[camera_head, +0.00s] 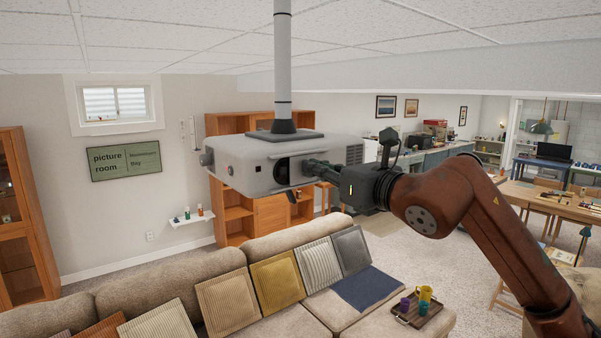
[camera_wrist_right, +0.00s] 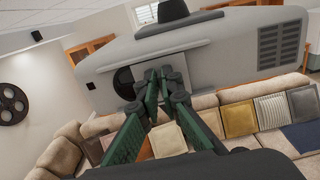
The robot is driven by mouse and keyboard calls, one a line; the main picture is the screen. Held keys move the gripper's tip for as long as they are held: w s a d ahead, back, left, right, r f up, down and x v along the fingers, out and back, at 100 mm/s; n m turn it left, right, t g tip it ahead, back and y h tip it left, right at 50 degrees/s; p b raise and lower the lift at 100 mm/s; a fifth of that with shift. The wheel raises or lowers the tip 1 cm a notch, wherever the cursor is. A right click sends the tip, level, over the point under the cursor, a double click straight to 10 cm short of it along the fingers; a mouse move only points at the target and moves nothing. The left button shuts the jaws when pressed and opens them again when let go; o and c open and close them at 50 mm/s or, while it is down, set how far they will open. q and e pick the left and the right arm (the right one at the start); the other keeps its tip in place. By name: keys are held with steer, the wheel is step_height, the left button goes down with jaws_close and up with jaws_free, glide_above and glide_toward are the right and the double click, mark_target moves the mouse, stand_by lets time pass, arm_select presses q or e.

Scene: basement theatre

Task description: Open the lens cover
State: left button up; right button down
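A grey projector (camera_head: 235,165) hangs from the ceiling on a pole. Its front also fills the upper part of the right wrist view (camera_wrist_right: 220,50). The dark round lens opening (camera_head: 282,168) shows partly uncovered, and it shows again in the wrist view (camera_wrist_right: 124,83). The lens cover (camera_wrist_right: 177,66) is a flat pale grey plate beside the opening. My right gripper (camera_head: 308,168) is at the projector's front. Its green fingers (camera_wrist_right: 158,78) are nearly together against the plate; the part between the tips is hidden. My left gripper is in neither view.
A beige sofa (camera_head: 290,325) with several cushions stands below the projector. A tray (camera_head: 417,315) with cups lies on its right end. Orange shelves (camera_head: 232,210) stand behind. The air around the projector's left side is free.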

steer(key=w+d, duration=0.1)
steer(key=d, duration=0.1)
steer(key=shift+w+d+r, duration=0.2)
steer(key=shift+w+d, duration=0.15)
steer(key=shift+w, duration=0.05)
steer(key=c, duration=2.2)
jaws_free()
steer(key=shift+w+d+f, duration=0.1)
steer(key=shift+w+d, duration=0.05)
steer(key=shift+o, duration=0.4)
steer(key=v, duration=1.2)
